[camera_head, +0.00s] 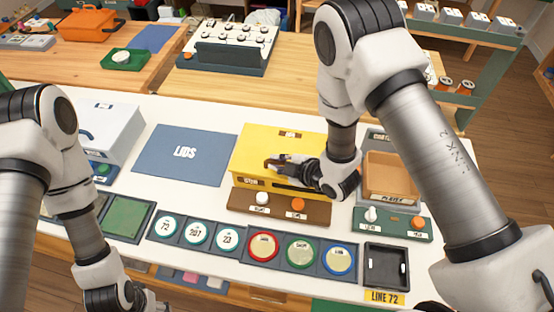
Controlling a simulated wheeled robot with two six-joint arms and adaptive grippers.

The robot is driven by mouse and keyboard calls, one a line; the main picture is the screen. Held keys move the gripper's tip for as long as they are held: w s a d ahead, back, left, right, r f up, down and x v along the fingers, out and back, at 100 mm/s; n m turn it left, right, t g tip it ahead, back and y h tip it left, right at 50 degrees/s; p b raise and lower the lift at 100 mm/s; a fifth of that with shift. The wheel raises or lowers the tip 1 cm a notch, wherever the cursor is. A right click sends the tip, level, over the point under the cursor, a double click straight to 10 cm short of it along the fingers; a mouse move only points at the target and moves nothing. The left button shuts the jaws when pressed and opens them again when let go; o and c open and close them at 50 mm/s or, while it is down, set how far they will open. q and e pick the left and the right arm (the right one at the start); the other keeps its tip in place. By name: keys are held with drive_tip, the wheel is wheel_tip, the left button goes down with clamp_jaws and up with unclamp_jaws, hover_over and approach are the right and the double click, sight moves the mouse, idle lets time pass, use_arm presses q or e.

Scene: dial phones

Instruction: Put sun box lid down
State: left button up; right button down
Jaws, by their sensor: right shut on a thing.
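The yellow sun box (262,141) stands right of the middle of the white table, with a small label on its top. My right gripper (272,165) is over its front part and shut, apparently on the yellow lid's handle, which the fingers mostly hide. I cannot tell whether the lid rests on the box or is slightly raised. A blue mat marked LIDS (184,155) lies bare just left of the yellow box. My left gripper (140,301) is low at the bottom left, partly cut off, and its opening is unclear.
A white box (108,130) stands left of the mat and an open orange-brown box (390,175) right of the yellow one. A brown panel (278,207) with two knobs is in front. Round number and colour tiles (197,232) line the front edge, with a dark tray (386,266) at right.

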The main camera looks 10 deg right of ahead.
drive_tip(key=shift+s+d, duration=0.35)
drive_tip(key=c, duration=1.4)
unclamp_jaws()
drive_tip(key=shift+s, duration=0.15)
drive_tip(key=shift+o, duration=1.1)
drive_tip(key=shift+a, duration=0.1)
drive_tip(key=shift+w+a, duration=0.1)
drive_tip(key=shift+w, duration=0.15)
drive_tip(key=shift+r, duration=0.35)
use_arm(q)
drive_tip(key=shift+s+d+f+b, duration=0.1)
drive_tip(key=shift+s+d+b, duration=0.1)
drive_tip(key=shift+s+b, duration=0.1)
use_arm(e)
drive_tip(key=v, duration=1.2)
use_arm(q)
drive_tip(key=shift+w, duration=0.1)
use_arm(e)
drive_tip(key=shift+f, duration=0.15)
